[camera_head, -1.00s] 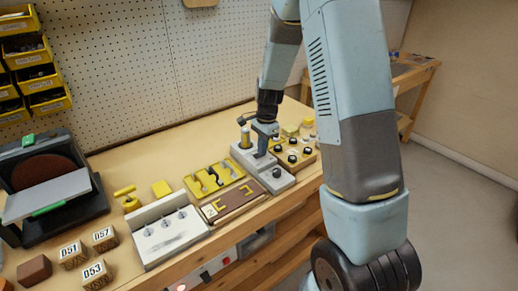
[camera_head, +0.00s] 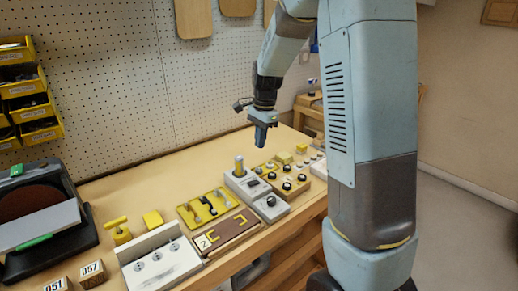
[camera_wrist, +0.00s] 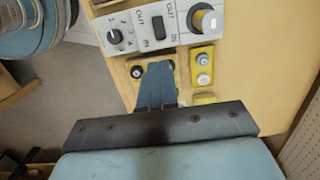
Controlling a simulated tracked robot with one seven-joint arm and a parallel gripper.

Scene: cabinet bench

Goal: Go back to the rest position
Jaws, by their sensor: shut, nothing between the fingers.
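My gripper (camera_head: 262,140) hangs from my arm above the bench, pointing down, with clear air between it and the bench top. It is shut and holds nothing. In the wrist view my gripper (camera_wrist: 158,72) shows as closed blue-grey fingers over the bench. Below it in the head view stands a grey control box (camera_head: 256,190) with a brass-coloured cylinder (camera_head: 239,166) upright on it. The same grey box (camera_wrist: 150,29) shows in the wrist view with a dial, a dark switch and the round cylinder top.
A wooden block with black knobs (camera_head: 290,181) stands right of the grey box. A yellow tray (camera_head: 205,209), a brown board (camera_head: 228,233) and a white fixture (camera_head: 160,265) stand to its left. A disc sander (camera_head: 40,212) is at far left. A pegboard (camera_head: 130,90) rises behind.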

